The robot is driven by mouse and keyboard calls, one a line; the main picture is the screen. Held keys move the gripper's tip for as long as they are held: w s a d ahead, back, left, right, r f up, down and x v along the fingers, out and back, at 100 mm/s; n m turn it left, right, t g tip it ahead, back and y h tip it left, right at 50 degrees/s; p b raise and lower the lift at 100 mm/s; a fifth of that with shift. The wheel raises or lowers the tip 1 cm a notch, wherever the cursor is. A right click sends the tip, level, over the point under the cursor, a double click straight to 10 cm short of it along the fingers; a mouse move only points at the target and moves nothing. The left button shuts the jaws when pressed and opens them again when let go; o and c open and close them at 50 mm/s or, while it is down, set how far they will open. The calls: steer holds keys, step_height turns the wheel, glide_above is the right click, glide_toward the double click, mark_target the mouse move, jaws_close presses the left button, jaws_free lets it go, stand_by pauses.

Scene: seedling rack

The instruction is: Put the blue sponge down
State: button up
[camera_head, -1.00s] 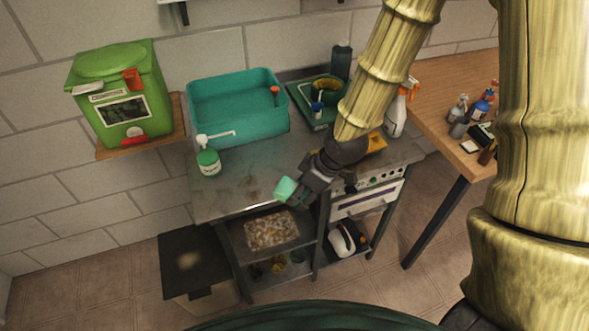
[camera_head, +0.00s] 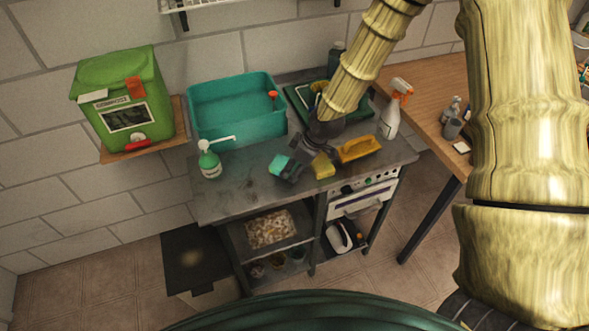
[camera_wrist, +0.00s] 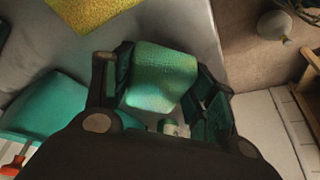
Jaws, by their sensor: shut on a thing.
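The blue sponge, teal in the pictures, is held at the end of my gripper in the head view (camera_head: 278,164). It also shows between the two fingers in the wrist view (camera_wrist: 162,78). My gripper (camera_head: 288,172) is shut on it, over the grey metal bench (camera_head: 235,190). I cannot tell whether the sponge touches the bench top. My gripper in the wrist view (camera_wrist: 160,85) has a finger on each side of the sponge.
A yellow sponge (camera_head: 323,166) and a yellow-orange tool (camera_head: 360,148) lie to the right. A pump bottle (camera_head: 209,160) stands to the left, in front of a teal basin (camera_head: 195,122). A spray bottle (camera_head: 391,115) stands at the right. The bench's front left is clear.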

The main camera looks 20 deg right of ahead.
steer(key=shift+f+p, duration=0.45)
steer(key=shift+f, duration=0.75)
steer(key=shift+f, duration=0.2)
steer(key=o, duration=1.3)
steer(key=shift+o, duration=0.2)
steer(key=shift+r, duration=0.25)
steer(key=b+v, duration=0.3)
steer(key=v, duration=0.9)
steer(key=shift+b, duration=0.3)
steer(key=shift+f, duration=0.1)
